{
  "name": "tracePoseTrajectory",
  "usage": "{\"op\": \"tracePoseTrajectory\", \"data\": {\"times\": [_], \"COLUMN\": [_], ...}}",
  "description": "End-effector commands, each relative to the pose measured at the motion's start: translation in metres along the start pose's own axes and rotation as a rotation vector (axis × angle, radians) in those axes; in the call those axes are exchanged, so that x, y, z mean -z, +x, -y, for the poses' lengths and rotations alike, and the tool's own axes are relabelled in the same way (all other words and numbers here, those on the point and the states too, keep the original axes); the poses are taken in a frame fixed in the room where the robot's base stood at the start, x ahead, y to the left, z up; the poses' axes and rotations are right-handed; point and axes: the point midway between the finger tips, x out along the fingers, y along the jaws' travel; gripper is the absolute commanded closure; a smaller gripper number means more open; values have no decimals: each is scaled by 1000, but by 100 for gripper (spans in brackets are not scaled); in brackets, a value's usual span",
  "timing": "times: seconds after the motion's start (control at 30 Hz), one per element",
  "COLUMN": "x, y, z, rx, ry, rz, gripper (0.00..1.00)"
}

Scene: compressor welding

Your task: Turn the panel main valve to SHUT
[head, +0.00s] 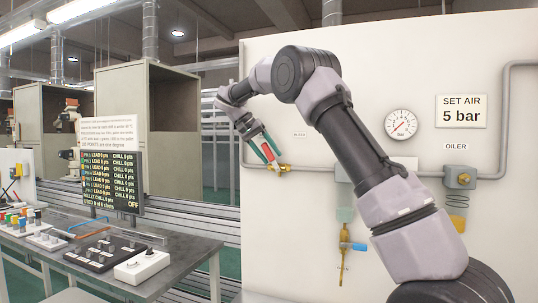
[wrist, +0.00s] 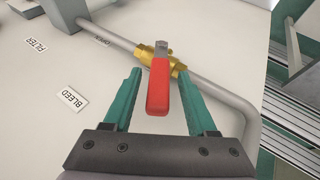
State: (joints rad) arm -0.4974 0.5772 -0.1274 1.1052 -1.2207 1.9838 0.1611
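The main valve is a brass body (wrist: 163,62) on a grey pipe, with a red lever (wrist: 158,92) in the wrist view. The lever points down in that picture, at an angle to the slanting pipe. In the head view the brass valve (head: 284,167) is small, on the panel's left part. My gripper (wrist: 160,76) is open, with one teal finger on each side of the red lever. Gaps show between lever and fingers.
The white panel (head: 400,75) carries a gauge (head: 401,124), an oiler (head: 460,178) and a hanging filter unit (head: 344,220) with a blue handle. A grey bench (head: 190,258) with switch boxes stands left.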

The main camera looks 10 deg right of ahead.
Motion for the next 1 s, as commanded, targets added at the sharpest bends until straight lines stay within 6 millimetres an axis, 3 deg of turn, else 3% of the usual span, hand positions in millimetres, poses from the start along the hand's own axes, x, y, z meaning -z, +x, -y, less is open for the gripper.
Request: {"op": "tracePoseTrajectory", "data": {"times": [0.23,0.63,1.0], "x": [0,0,0], "y": [-8,-84,-108], "z": [0,2,1], "rx": [0,2,1], "ry": [0,2,0], "rz": [-1,-4,-1], "gripper": [43,43,43]}}
